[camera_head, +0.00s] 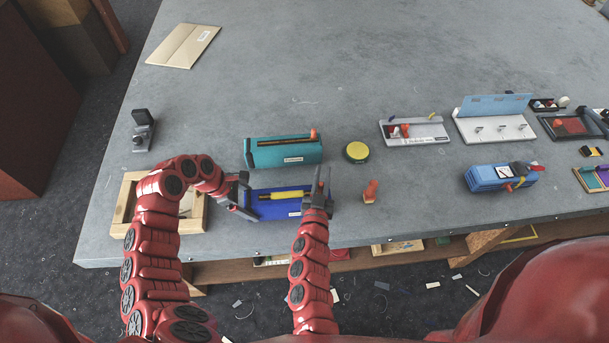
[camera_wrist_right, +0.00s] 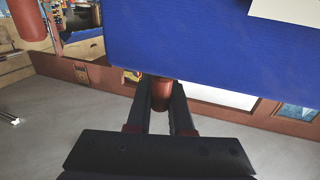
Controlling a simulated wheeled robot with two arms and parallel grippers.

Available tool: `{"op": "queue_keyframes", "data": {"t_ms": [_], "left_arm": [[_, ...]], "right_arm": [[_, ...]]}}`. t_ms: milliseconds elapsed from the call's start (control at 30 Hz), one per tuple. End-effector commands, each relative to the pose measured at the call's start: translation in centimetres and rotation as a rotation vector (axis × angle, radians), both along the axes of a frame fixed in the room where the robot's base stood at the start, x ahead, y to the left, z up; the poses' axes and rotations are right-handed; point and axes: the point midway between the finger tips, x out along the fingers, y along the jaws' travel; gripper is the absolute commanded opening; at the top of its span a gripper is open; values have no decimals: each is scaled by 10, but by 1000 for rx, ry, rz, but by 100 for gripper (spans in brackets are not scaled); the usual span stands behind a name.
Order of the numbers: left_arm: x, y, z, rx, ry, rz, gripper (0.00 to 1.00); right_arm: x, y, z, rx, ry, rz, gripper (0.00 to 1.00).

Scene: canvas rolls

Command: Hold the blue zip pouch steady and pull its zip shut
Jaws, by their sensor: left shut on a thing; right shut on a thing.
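The blue zip pouch (camera_head: 275,210) lies near the table's front edge in the head view, with a long yellow thing (camera_head: 286,195) showing along its top. My left gripper (camera_head: 243,197) is shut on the pouch's left end. My right gripper (camera_head: 320,196) is at the pouch's right end and covers it. In the right wrist view the pouch (camera_wrist_right: 200,40) fills the top, with part of a pale label. There, my right gripper's fingers (camera_wrist_right: 160,105) are shut on a reddish-brown zip pull (camera_wrist_right: 161,94) beside the pouch. The zip's line is mostly hidden.
A teal pouch (camera_head: 283,152) lies just behind. A yellow round tin (camera_head: 357,152) and an orange stamp (camera_head: 370,191) are to the right. A wooden frame (camera_head: 124,205) lies left, partly under my left arm. The table's back middle is clear.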

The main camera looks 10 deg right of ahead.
Motion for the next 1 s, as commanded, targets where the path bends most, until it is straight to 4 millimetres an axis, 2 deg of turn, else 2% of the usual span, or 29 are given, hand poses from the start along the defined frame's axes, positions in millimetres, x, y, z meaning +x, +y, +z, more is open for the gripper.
{"op": "queue_keyframes", "data": {"t_ms": [300,333,467,500,833,1000], "left_arm": [[1,1,0,2,-1,3,14],[1,1,0,2,-2,3,14],[1,1,0,3,-2,3,14],[1,1,0,3,-1,3,14],[0,1,0,3,-1,3,14],[0,1,0,3,-1,3,14]], "right_arm": [[0,-2,0,1,-1,-1,0],[0,-2,0,1,0,-1,25],[0,-2,0,1,0,-1,48],[0,-2,0,1,0,-1,50],[-4,0,0,1,1,0,50],[-30,8,-2,2,5,4,50]]}}
